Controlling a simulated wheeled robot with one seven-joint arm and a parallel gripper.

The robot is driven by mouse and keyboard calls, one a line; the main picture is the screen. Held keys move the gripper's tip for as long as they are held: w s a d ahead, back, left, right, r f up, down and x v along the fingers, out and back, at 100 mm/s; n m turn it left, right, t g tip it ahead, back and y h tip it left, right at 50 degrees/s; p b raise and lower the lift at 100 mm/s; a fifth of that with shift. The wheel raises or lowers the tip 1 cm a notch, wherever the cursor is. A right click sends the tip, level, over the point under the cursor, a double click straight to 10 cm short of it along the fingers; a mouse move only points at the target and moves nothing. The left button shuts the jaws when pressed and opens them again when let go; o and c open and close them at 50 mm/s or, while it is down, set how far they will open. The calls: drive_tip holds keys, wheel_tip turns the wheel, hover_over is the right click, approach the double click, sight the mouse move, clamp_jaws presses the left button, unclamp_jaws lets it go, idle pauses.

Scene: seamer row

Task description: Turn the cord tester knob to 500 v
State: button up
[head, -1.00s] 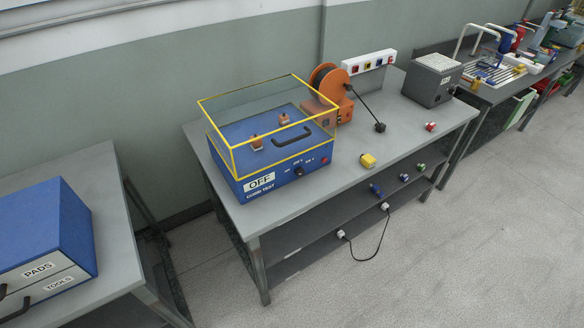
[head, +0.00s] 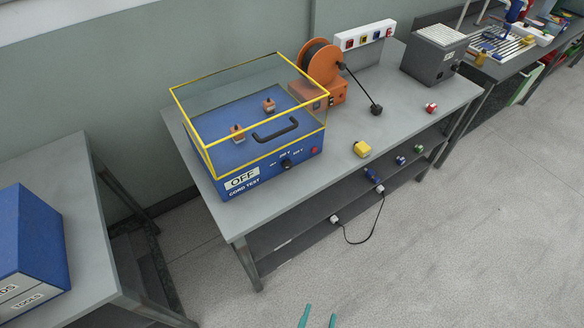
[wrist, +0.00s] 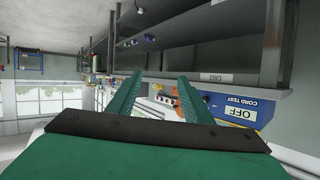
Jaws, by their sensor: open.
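The cord tester (head: 268,172) is a blue box at the left of the middle bench, with an "OFF" label and "CORD TEST" on its front. A clear cover with yellow edges and a black handle (head: 276,131) stands over its top. The dark knob (head: 287,165) is on the front face, with small voltage markings around it; its exact setting is too small to read. My gripper (head: 318,317) shows teal fingertips at the bottom edge, apart and empty, well short of the bench.
An orange cord reel (head: 320,62), a yellow plug (head: 361,148), a red plug (head: 430,107) and a grey box (head: 433,55) stand on the bench (head: 400,125). A lower shelf holds small connectors and a hanging black cord (head: 370,236). The floor in front is clear.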

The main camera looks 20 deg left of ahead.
drive_tip(key=w+a+f+g+y, duration=0.1)
drive_tip(key=w+a+f+y, duration=0.1)
drive_tip(key=w+f, duration=0.5)
drive_tip(key=n+g+y, duration=0.2)
drive_tip(key=n+y, duration=0.6)
drive_tip(key=y, duration=0.4)
approach(289, 167)
drive_tip(key=shift+n, duration=0.3)
drive_tip(key=x, duration=0.8)
drive_tip(key=shift+a, duration=0.15)
drive_tip(key=shift+w, duration=0.1)
drive_tip(key=c, duration=1.1)
drive_tip(key=shift+o, duration=0.2)
